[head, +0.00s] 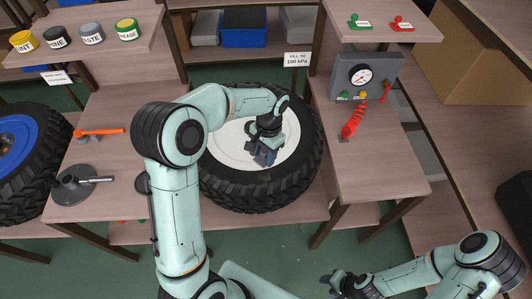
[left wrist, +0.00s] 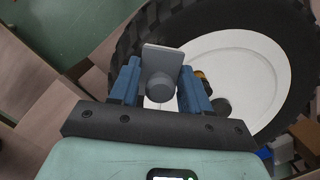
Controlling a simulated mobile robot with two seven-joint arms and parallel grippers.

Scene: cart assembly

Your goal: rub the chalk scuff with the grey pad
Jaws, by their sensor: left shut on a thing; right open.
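My left gripper (head: 264,157) is over the white wheel disc (head: 225,137) of the middle tyre. In the left wrist view its blue fingers (left wrist: 158,90) are shut on the round knob of the grey pad (left wrist: 162,57). The pad's flat plate stands out past the fingertips, over the tyre and the edge of the disc. I cannot tell whether it touches the surface. I cannot make out the chalk scuff in either view. My right gripper (head: 334,284) is open and empty at the bottom, over the floor, away from the wheel.
A blue-centred wheel (head: 25,150) is on the left. A gauge box (head: 367,77) with a red coiled hose (head: 354,120) stands on the right bench. Several tins, including a yellow one (head: 24,41), line the left shelf.

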